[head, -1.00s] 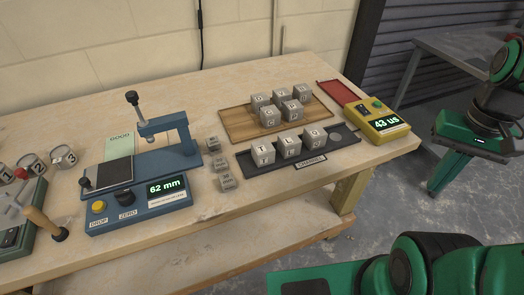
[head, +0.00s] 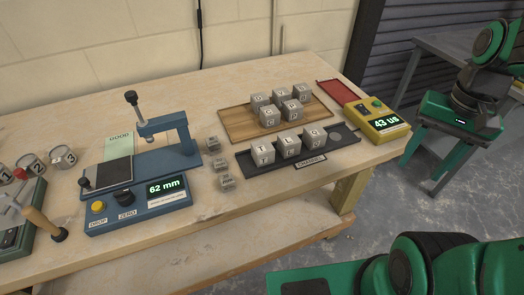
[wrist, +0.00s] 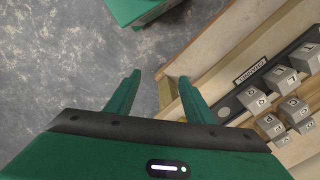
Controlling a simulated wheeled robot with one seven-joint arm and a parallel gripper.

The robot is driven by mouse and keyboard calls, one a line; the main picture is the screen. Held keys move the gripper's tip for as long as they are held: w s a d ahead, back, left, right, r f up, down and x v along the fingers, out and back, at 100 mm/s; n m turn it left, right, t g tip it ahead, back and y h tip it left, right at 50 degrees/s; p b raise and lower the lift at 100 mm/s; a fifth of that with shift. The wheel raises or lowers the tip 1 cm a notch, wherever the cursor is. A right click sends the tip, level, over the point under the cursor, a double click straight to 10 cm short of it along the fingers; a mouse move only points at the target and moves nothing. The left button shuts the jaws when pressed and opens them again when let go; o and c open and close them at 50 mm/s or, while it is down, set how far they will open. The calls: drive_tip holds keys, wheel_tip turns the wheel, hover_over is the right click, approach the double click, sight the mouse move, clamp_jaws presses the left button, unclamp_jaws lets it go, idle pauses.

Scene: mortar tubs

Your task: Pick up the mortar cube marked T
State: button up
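A wooden board (head: 238,124) with several lettered cubes lies behind the tray. A yellow meter (head: 383,122) reading 43 µs stands to the right. A blue gauge (head: 150,190) and several small cubes (head: 221,163) are to the left. Bare tabletop lies in front of the tray.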

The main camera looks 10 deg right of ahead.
drive_tip(key=w+a+m, duration=0.1)
drive_tip(key=w+a, duration=0.3)
drive_tip(key=w, duration=0.2)
drive_tip(key=m+g+y, duration=0.1)
drive_tip(key=m+y, duration=0.3)
drive_tip(key=m, duration=0.2)
approach(263, 145)
drive_tip(key=x, duration=1)
drive_tip(key=shift+s+a+f, duration=0.1)
drive_tip(key=shift+f, duration=0.3)
drive_tip(key=c, duration=1.1)
drive_tip(key=shift+r, duration=0.1)
